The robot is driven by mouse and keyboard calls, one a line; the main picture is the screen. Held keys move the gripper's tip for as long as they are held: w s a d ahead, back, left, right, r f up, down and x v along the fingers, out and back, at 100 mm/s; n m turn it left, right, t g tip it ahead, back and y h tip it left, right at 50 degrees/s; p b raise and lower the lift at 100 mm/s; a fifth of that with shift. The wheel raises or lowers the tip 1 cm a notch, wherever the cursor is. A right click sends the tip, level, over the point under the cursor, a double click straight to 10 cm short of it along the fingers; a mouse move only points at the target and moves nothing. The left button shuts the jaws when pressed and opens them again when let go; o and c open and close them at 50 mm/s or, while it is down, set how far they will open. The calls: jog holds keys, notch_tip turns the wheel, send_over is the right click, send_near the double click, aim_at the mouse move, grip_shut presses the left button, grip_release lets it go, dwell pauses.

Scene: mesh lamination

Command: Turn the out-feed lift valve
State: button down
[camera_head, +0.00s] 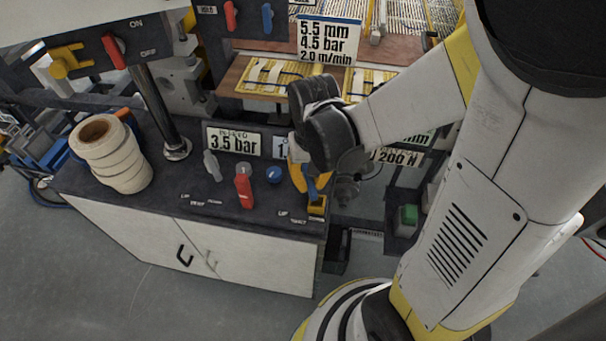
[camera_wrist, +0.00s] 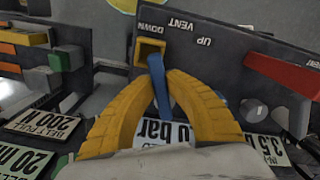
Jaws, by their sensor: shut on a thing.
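The out-feed lift valve appears to be the blue lever (camera_wrist: 160,88) at the right end of the dark cabinet top. It also shows in the head view (camera_head: 312,189), partly hidden by my fingers. My gripper (camera_wrist: 166,92) has its yellow fingers closed around the lever from both sides; it also shows in the head view (camera_head: 300,176). In the wrist view, one lever end lies at a yellow block (camera_wrist: 150,52) near the DOWN marking. VENT and UP are printed to the right of it.
Tape rolls (camera_head: 112,155) are stacked at the far left. A green button box (camera_head: 408,217) is at right.

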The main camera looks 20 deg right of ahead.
jog(key=shift+d+n, duration=0.3)
jog(key=shift+n, duration=0.5)
jog(key=shift+d+n, duration=0.25)
jog(key=shift+n, duration=0.55)
jog(key=c, duration=1.7)
grip_release()
jog(key=shift+o, duration=0.2)
notch_tip(320, 180, up, 12)
jog(key=shift+s, duration=0.1)
